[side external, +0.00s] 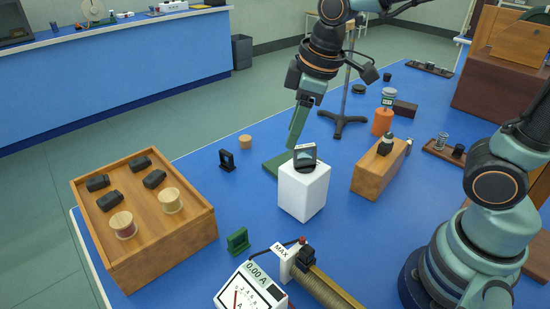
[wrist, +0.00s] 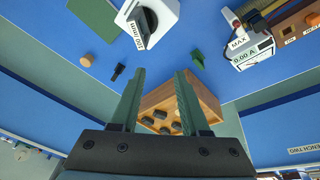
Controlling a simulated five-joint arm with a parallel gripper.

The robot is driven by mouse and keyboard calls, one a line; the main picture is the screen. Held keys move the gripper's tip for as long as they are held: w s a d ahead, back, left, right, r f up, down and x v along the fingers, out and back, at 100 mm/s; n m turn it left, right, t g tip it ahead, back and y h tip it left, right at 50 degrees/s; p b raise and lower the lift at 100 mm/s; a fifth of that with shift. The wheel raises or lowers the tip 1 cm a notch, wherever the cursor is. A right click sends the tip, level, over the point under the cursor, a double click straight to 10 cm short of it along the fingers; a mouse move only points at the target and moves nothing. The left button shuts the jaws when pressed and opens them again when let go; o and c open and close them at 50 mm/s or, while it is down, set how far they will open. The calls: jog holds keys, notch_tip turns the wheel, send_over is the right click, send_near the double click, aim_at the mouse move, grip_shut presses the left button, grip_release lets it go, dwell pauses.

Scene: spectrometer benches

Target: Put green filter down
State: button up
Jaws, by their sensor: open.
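The green filter (side external: 238,241) is a small upright green piece on the blue bench, between the wooden box and the meter. In the wrist view the green filter (wrist: 198,58) stands beyond the fingertips, a little right of them. My gripper (side external: 293,143) hangs above the bench, pointing down near the white block and the green mat, apart from the filter. In the wrist view my gripper (wrist: 160,71) has its two fingers spread with nothing between them.
A white block (side external: 303,191) carries a dark framed grating. A green mat (side external: 274,165) lies behind it. A black holder (side external: 227,160) and a wooden box (side external: 165,238) with reels stand left. A meter (side external: 250,290) and rheostat (side external: 325,288) are in front; a wooden block (side external: 373,177) is right.

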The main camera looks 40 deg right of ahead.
jog(key=s+d+r+m+t, duration=0.2)
jog(key=s+d+m, duration=0.3)
jog(key=d+m, duration=0.3)
jog(key=shift+s+h, duration=0.15)
jog(key=shift+h, duration=0.25)
jog(key=shift+r, duration=0.15)
